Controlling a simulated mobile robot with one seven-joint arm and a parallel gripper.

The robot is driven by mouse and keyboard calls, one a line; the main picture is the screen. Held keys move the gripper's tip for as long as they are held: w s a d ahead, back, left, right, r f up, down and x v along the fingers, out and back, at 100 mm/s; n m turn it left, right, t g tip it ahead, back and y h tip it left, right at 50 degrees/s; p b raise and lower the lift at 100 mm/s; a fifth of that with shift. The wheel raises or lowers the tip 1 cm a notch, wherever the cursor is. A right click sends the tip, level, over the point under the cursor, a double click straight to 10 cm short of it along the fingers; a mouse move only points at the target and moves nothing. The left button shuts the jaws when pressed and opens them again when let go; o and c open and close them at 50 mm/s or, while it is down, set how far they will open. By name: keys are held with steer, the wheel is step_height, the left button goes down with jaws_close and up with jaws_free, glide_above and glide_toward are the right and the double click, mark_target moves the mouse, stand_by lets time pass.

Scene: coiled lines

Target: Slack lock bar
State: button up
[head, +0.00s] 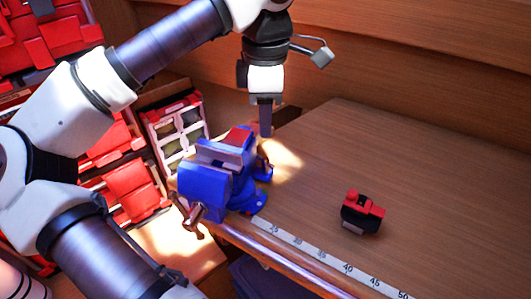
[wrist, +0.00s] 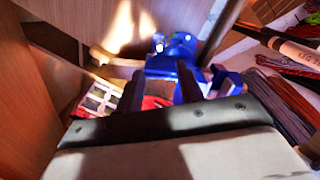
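A blue bench vise (head: 215,182) is fixed near the front left corner of the wooden bench; part of its blue body shows in the wrist view (wrist: 180,58). A brown metal handle (head: 193,214) hangs at its front. A small brown bar-like part (head: 264,158) shows at its right side, partly hidden; I cannot tell which is the lock bar. My gripper (head: 265,130) points down just above and behind the vise, apparently touching nothing. In the wrist view my gripper (wrist: 161,72) has its two dark fingers apart, with nothing seen held between them.
A red and black device (head: 362,212) sits on the bench (head: 430,180) to the right. A measuring strip (head: 310,250) runs along the front edge. Red cases (head: 130,190) and a white-framed organizer (head: 176,128) stand left. A wooden wall closes the back. The bench's middle is clear.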

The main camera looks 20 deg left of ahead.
mark_target(266, 158)
step_height(266, 158, down, 11)
steer(key=b, duration=0.5)
steer(key=shift+b, duration=0.35)
steer(key=shift+r, duration=0.1)
